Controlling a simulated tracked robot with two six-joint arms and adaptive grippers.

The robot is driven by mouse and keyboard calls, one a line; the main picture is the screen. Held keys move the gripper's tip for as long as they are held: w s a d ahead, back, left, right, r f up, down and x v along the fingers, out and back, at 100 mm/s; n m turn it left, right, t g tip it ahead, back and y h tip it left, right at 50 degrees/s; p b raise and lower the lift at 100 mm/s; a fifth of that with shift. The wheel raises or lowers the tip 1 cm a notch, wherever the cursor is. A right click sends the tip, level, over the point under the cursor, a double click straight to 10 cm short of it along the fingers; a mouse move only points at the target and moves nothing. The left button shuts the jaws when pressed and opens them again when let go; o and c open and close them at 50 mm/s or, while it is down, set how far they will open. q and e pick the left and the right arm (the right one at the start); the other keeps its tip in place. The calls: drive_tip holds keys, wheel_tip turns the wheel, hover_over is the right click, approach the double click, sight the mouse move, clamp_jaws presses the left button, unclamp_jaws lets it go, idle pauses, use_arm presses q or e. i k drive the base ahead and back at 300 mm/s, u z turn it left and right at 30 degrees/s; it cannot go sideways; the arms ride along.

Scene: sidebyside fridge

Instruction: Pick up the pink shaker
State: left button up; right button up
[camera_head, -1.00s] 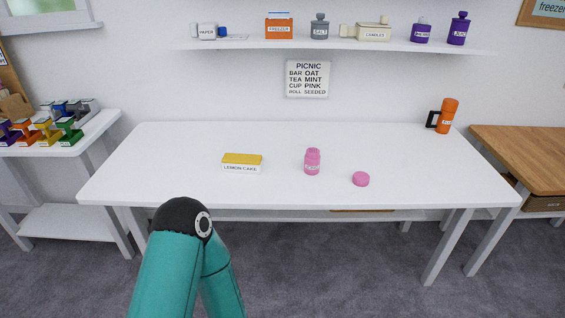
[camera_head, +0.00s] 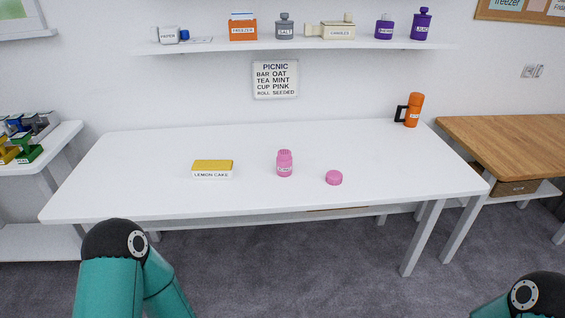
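The pink shaker (camera_head: 285,163) stands upright near the middle of the white table (camera_head: 130,165). It has a ridged or holed top and a small label too small to read. A round pink lid (camera_head: 334,178) lies on the table to its right, apart from it. Parts of my two arms show at the bottom left and the bottom right corner, both in front of the table. Neither gripper is in view.
A yellow and white lemon cake box (camera_head: 212,169) sits left of the shaker. An orange flask (camera_head: 413,110) with a black handle stands at the far right corner. A wall shelf (camera_head: 300,47) above holds several containers. A wooden table (camera_head: 510,140) stands at right.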

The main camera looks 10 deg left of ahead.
sight(284, 158)
drive_tip(key=i, duration=0.9)
